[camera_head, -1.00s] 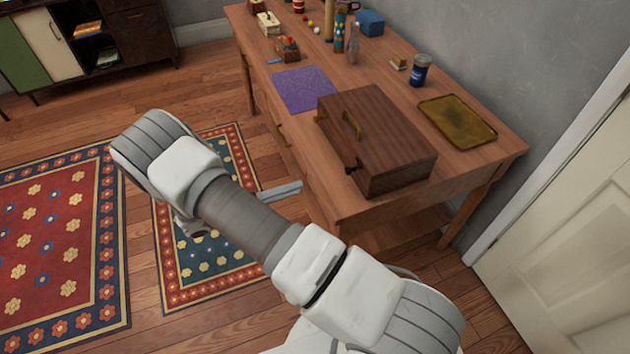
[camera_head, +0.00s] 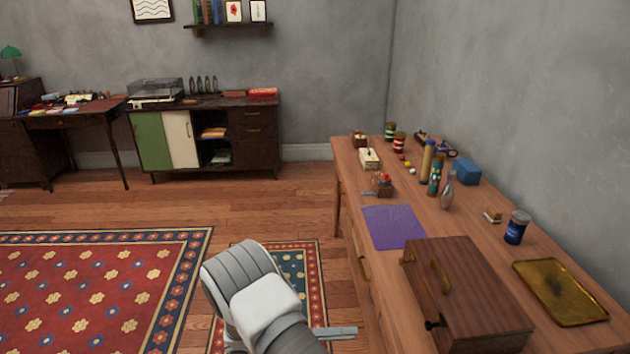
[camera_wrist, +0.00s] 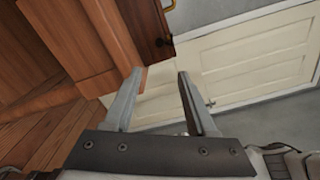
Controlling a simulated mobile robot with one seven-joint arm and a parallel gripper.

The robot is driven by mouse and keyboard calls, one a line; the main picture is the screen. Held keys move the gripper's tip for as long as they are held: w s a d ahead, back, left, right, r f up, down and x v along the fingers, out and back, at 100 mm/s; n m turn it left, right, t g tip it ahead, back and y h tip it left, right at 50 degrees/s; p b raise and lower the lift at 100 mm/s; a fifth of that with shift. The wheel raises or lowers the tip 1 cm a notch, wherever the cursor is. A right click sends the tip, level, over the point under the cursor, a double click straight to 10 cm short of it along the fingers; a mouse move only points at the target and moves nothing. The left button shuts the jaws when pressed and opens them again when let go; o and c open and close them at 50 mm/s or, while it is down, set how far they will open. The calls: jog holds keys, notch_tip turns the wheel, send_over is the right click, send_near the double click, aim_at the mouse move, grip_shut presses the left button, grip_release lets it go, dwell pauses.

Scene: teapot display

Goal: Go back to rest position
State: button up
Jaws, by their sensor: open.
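My gripper (camera_wrist: 158,100) is open in the wrist view, with its two grey fingers apart and nothing between them. In the head view my white arm rises from the bottom centre, left of the long wooden table (camera_head: 362,290); a grey finger (camera_head: 335,332) shows beside the table's front side. The gripper is clear of the things on the tabletop. The rest of my arm is below the picture's edge.
On the table stand a dark wooden box (camera_head: 470,300), a brass tray (camera_head: 560,292), a purple cloth (camera_head: 393,227), a blue jar (camera_head: 516,228) and a glass bottle (camera_head: 447,191). A red patterned rug (camera_head: 95,290) lies left. A white door (camera_wrist: 250,60) is near the gripper.

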jog(key=s+d+r+m+g+y+p, duration=0.1)
jog(key=s+d+r+m+g+y, duration=0.15)
jog(key=r+m+y, duration=0.55)
jog(key=s+d+r+m+g+y+p, duration=0.1)
jog(key=s+d+r+m+y+p, duration=0.15)
jog(key=r+m, duration=0.6)
jog(key=s+r+m+t+y+p, duration=0.1)
jog(key=s+r+m+t+y, duration=0.2)
jog(key=s+r+m, duration=0.3)
jog(key=s+r+m+t+y+p, duration=0.1)
jog(key=s+r+m+t+y, duration=0.3)
jog(key=r, duration=0.9)
jog(key=shift+s+d+m+t, duration=0.45)
jog(key=shift+s+m+t, duration=0.4)
jog(key=shift+s+m, duration=1.05)
jog(key=shift+w+m, duration=0.45)
